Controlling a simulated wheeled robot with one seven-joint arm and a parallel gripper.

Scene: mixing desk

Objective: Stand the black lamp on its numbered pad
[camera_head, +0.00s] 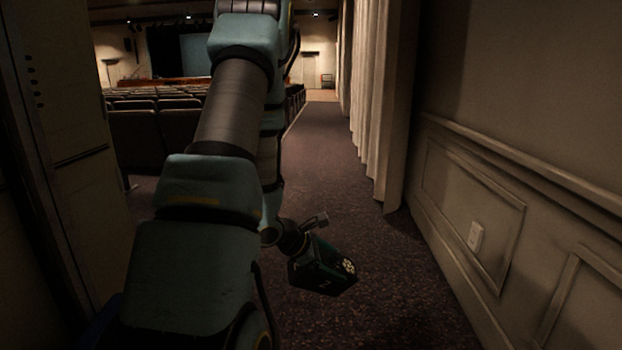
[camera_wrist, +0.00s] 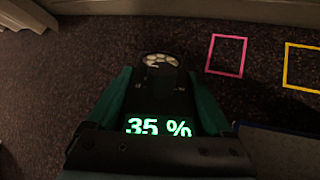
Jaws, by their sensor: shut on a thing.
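My gripper (camera_wrist: 158,85) has its two teal fingers closed on the black lamp, one on each side. The lamp (camera_wrist: 157,77) shows between the fingers, with a round cluster of pale lights at its far end. A green "35 %" reading shows near the palm. In the head view my gripper (camera_head: 320,270) hangs low over the carpet, and the lamp's light cluster (camera_head: 347,267) faces the camera. A white "2" shows on the dark face beside it; I cannot tell whether that is the lamp's. No pad with a readable number is seen.
A pink square outline (camera_wrist: 227,72) and a yellow one (camera_wrist: 287,66) lie on the carpet, right of the lamp in the wrist view. A panelled wall (camera_head: 470,220) and curtain (camera_head: 376,110) bound the aisle; carpet ahead (camera_head: 315,150) is clear.

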